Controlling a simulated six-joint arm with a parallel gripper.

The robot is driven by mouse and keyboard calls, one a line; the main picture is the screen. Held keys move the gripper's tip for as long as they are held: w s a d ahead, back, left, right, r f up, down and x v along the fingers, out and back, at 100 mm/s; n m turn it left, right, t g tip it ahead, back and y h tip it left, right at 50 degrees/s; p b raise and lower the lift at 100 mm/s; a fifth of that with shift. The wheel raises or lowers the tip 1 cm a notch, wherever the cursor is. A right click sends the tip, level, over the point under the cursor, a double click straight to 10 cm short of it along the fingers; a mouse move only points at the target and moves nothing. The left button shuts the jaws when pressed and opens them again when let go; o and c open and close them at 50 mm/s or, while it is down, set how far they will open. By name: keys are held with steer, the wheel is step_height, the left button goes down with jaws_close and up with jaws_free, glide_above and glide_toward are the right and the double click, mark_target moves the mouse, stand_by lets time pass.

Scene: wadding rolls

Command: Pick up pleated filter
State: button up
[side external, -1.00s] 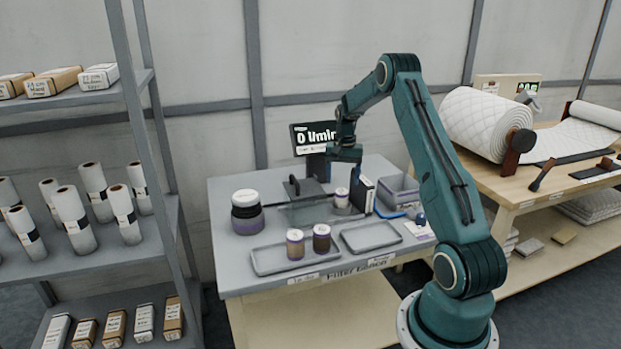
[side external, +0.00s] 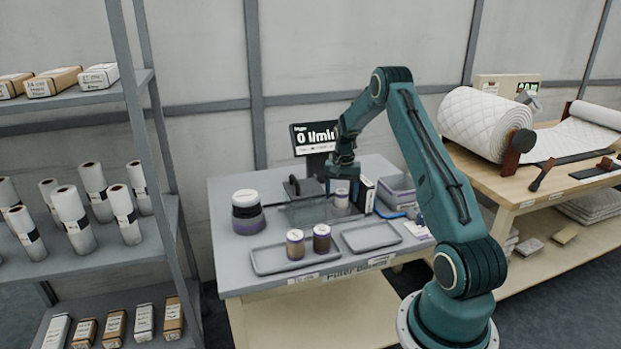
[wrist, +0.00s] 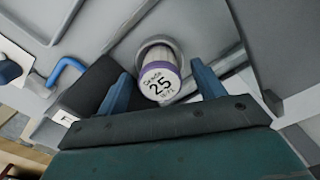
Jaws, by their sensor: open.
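The pleated filter (side external: 341,198) is a small upright cylinder with a white top, set in the fixture on the grey bench. In the wrist view the filter (wrist: 160,80) shows a purple rim and a label reading Grade 25. My gripper (wrist: 164,84) is open, with one blue finger on each side of the filter's top. Any contact between fingers and filter cannot be made out. In the side view my gripper (side external: 342,181) is right over the filter, pointing down. The filter's lower part is partly hidden.
A dark upright block (side external: 364,194) stands close right of the filter. A stacked round container (side external: 247,213) is at left. A display (side external: 314,137) stands behind.

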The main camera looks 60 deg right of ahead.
mark_target(342, 191)
stand_by(0.4)
steer(key=c, duration=1.2)
steer(key=shift+o, duration=0.2)
steer(key=shift+r, duration=0.2)
step_height(342, 191, up, 20)
steer(key=shift+f, duration=0.15)
